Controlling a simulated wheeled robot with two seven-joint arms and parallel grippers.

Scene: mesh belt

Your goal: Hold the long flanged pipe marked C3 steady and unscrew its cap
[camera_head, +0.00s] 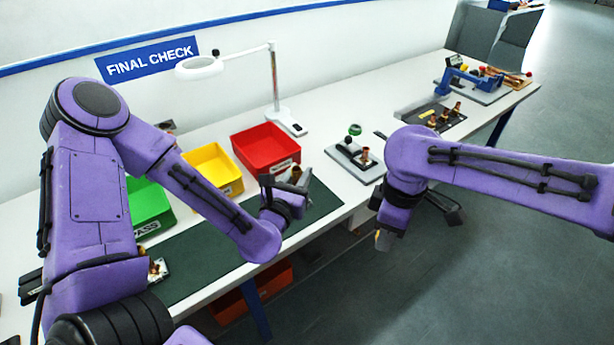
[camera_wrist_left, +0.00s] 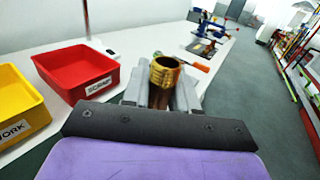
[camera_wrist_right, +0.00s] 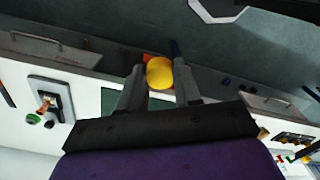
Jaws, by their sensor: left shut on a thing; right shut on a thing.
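The pipe (camera_wrist_left: 164,80) is copper-coloured with a threaded brass end, and its open mouth faces up in the left wrist view. My left gripper (camera_head: 287,180) is shut on it, above the front part of the table. A little of the pipe (camera_head: 296,173) shows between the fingers in the head view. No C3 mark can be read, and its lower part is hidden. A round yellow cap (camera_wrist_right: 159,73) is between the fingers of my right gripper (camera_head: 384,240), which is shut on it. The cap is apart from the pipe, out past the table's front edge.
Red (camera_head: 267,148), yellow (camera_head: 213,168) and green (camera_head: 149,205) bins stand behind a dark green mat (camera_head: 205,275). A magnifier lamp (camera_head: 275,90) stands behind them. A grey fixture plate (camera_head: 352,160) and other fixtures lie further right. The floor beyond the front edge is open.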

